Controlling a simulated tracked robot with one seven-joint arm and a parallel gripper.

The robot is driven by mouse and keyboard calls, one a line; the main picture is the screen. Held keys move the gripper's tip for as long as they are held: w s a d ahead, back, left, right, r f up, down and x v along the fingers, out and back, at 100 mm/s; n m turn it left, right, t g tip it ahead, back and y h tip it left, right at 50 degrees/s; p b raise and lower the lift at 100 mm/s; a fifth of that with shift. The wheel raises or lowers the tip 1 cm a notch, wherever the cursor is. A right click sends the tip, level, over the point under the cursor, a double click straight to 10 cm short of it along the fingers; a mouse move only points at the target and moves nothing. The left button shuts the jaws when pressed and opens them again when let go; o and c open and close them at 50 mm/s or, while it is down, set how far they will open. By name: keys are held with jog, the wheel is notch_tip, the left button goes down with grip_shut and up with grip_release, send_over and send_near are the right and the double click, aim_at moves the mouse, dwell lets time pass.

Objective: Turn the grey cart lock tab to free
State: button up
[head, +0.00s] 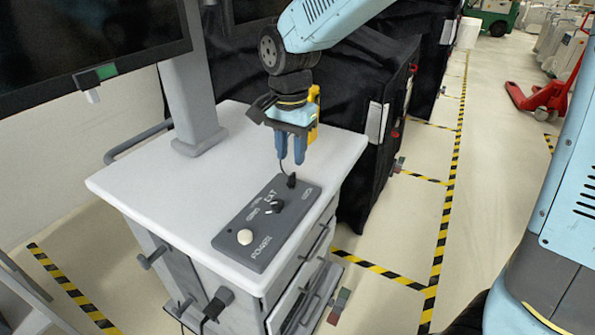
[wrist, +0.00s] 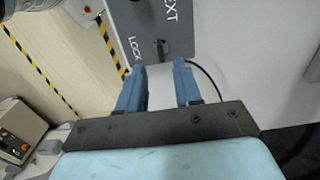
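The grey cart (head: 150,165) has a dark control panel (head: 235,228) on its pale top. A small dark tab (head: 291,181) stands at the panel's far end; in the wrist view the tab (wrist: 160,46) is beside the word LOCK. Its exact turn angle is hard to tell. My gripper (head: 290,160) points down just above the panel's far end, its two blue fingers apart with nothing between them. In the wrist view, the gripper (wrist: 159,66) has the tab just beyond the gap between its fingertips, and they look apart from it.
The panel also carries a black knob (head: 274,206) and a pale button (head: 245,237). A thin black cable (wrist: 208,76) runs beside the right finger. A screen (head: 80,45) stands on a post at left. Black covered carts (head: 370,190) stand behind; open floor lies right.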

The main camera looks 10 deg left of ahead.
aim_at(291, 175)
jog(key=shift+f, duration=2.9)
jog(key=shift+c, duration=0.4)
grip_shut()
